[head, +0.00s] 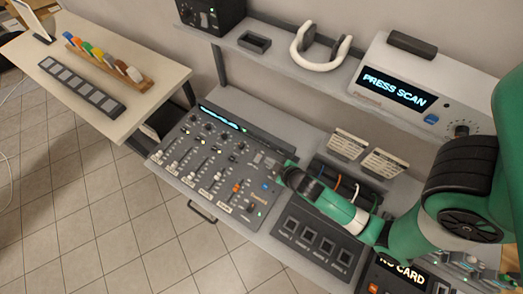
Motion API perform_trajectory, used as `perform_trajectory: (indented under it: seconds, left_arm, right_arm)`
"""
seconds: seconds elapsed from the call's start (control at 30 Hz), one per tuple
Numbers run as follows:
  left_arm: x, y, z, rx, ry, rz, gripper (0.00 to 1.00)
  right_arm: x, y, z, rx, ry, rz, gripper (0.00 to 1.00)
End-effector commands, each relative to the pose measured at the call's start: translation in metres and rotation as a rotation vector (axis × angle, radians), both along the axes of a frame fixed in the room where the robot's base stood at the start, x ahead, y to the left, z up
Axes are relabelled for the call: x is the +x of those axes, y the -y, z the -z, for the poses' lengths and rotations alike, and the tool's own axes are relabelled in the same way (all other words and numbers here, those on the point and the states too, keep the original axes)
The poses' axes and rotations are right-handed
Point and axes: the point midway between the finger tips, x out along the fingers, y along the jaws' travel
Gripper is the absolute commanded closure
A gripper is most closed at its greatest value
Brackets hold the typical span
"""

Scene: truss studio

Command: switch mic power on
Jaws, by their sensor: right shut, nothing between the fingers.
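The grey mixing console (222,165) lies on the desk in the middle, with knobs, faders, an orange cap (237,187) and small lit lamps. I cannot read its labels, so I cannot tell which control is the mic power switch. My right gripper (284,170) is shut and empty at the console's right edge, close to its upper right controls. I cannot tell whether it touches the panel. The gripper and wrist hide part of that edge. My left gripper is not in view.
A dark four-button panel (316,246) sits right of the console, with upright cards (348,144) behind it. A shelf holds white headphones (318,50) and a box reading PRESS SCAN (394,90). A side table (100,62) stands at left. My arm covers the right side.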

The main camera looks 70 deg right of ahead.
Motion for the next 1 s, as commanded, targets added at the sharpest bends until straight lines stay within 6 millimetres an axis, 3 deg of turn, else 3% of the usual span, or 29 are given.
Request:
perform_trajectory:
  seconds: [0.47,0.7,1.0]
  left_arm:
    - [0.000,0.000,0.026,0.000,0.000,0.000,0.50]
    - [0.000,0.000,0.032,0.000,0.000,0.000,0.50]
    - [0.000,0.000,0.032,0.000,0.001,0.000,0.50]
  right_arm:
    - [0.060,0.043,0.065,0.001,0.000,0.002,1.00]
    - [0.054,0.055,0.092,0.000,0.001,0.001,1.00]
    - [0.054,0.056,0.095,-0.001,0.000,-0.001,1.00]
